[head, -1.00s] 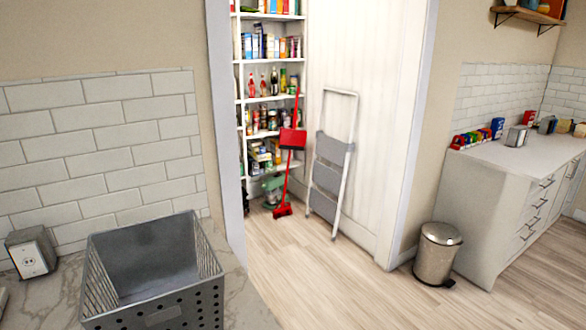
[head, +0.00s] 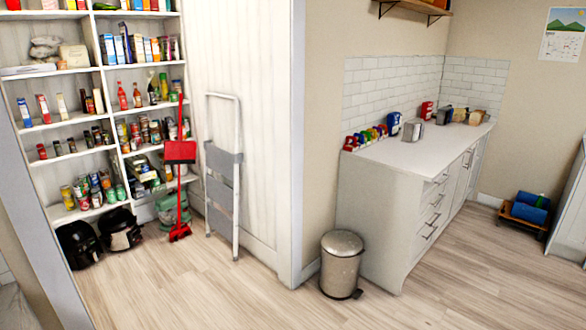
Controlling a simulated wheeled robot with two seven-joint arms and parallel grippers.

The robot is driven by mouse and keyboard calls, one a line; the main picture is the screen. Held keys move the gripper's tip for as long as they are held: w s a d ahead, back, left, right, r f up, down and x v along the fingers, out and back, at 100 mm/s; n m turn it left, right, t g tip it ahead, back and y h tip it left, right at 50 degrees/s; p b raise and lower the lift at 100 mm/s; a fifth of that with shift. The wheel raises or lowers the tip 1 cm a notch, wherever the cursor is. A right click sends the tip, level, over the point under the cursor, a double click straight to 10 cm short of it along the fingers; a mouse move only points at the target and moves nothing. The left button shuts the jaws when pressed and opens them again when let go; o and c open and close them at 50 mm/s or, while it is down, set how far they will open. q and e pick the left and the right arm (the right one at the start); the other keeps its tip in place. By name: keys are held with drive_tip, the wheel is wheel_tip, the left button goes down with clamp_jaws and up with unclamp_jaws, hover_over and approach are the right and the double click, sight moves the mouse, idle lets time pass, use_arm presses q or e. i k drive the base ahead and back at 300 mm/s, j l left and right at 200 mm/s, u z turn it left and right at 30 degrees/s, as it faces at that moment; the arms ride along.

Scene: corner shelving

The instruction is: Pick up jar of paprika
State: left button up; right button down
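No jar can be made out for certain as paprika. Small dark-lidded jars (head: 73,146) stand on a middle shelf of the pantry shelving (head: 70,120) at the left of the head view. More jars and cans (head: 88,190) stand on the lower shelf. Their labels are too small to read. Neither of my grippers is in view.
A red broom and dustpan (head: 180,152) and a folded step ladder (head: 223,175) lean by the shelving's right side. A trash can (head: 342,265) stands by the white counter (head: 390,200). Black bags or pots (head: 120,230) sit on the pantry floor. The wooden floor (head: 215,285) ahead is clear.

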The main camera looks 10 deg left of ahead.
sight(42, 153)
drive_tip(key=i+l+u, duration=0.1)
drive_tip(key=i+u, duration=0.2)
drive_tip(key=i, duration=0.2)
drive_tip(key=i+l+u, duration=0.2)
drive_tip(key=i+u, duration=0.15)
drive_tip(key=i, duration=0.2)
drive_tip(key=i+j+u, duration=0.15)
drive_tip(key=i+u, duration=0.3)
drive_tip(key=i, duration=0.3)
drive_tip(key=i+l+u, duration=0.1)
drive_tip(key=i+u, duration=0.35)
drive_tip(key=i, duration=0.35)
drive_tip(key=i+u, duration=0.2)
drive_tip(key=i, duration=0.35)
drive_tip(key=i+u, duration=0.2)
drive_tip(key=i, duration=0.35)
drive_tip(key=i+l+u, duration=0.2)
drive_tip(key=i, duration=0.35)
drive_tip(key=i+l+u, duration=0.25)
drive_tip(key=i, duration=0.3)
drive_tip(key=i+j, duration=0.15)
drive_tip(key=i, duration=0.35)
drive_tip(key=i+j, duration=0.2)
drive_tip(key=i, duration=0.3)
